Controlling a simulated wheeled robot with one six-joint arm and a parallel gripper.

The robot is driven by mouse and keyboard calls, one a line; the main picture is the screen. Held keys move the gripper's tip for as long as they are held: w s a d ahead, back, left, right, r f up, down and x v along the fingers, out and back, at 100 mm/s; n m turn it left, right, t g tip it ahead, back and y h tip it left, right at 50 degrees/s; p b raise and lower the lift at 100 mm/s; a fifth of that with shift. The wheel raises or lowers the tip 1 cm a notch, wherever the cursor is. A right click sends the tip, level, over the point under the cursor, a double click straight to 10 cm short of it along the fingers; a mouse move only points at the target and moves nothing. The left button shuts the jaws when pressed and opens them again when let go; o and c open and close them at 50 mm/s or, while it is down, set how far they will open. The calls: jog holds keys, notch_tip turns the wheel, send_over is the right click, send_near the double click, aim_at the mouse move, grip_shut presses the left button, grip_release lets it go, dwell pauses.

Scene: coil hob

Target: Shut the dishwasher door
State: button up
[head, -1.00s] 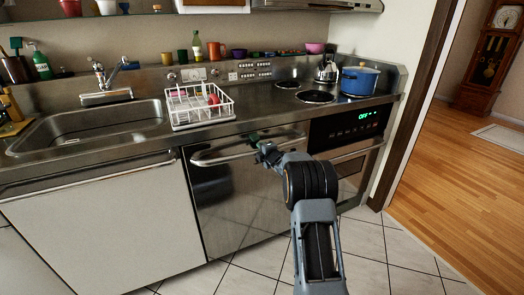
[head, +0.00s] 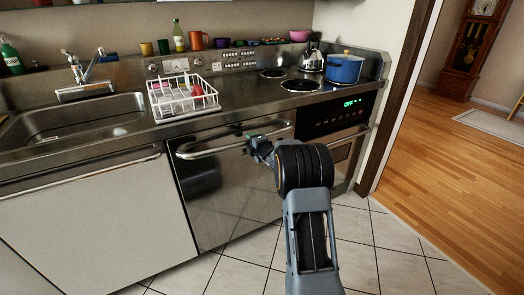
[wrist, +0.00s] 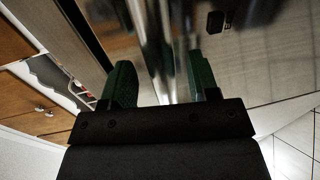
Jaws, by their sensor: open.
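The dishwasher door (head: 225,190) is a shiny steel front below the counter, under the dish rack. It stands upright or nearly so; I cannot tell whether it is fully flush. Its long bar handle (head: 205,153) runs across the top of the door. My gripper (head: 256,148) is at the right half of this handle. In the wrist view my gripper (wrist: 163,84) is open, with green fingers apart and the blurred bright bar of the handle (wrist: 155,50) showing between and beyond them. Whether the fingers touch the bar is unclear.
A white dish rack (head: 185,103) stands on the counter beside the sink (head: 75,120). A blue pot (head: 344,69) and a kettle (head: 312,60) are on the coil hob. An oven (head: 342,115) adjoins on the right. The tiled floor (head: 380,245) at front right is clear.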

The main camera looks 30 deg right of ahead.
jog(key=s+r, duration=0.1)
jog(key=s, duration=0.9)
jog(key=shift+d+r, duration=0.2)
jog(key=shift+d, duration=0.1)
jog(key=s+d+f+m+g+h, duration=0.45)
jog(key=f+m, duration=0.25)
jog(key=m, duration=0.2)
jog(key=s+a+r+m+g+p, duration=0.4)
jog(key=s+m+g+p, duration=0.2)
jog(key=s, duration=0.2)
jog(key=s+a+r+m+g+y+p, duration=0.1)
jog(key=s+a+r+m+y+p, duration=0.1)
jog(key=s+a+r+p, duration=0.6)
jog(key=s+a+r+m+g+y+p, duration=0.1)
jog(key=s+a+r+p, duration=0.7)
jog(key=r, duration=0.8)
jog(key=s+a+y, duration=0.1)
jog(key=a, duration=0.2)
jog(key=shift+r+m, duration=0.35)
jog(key=shift+m, duration=0.05)
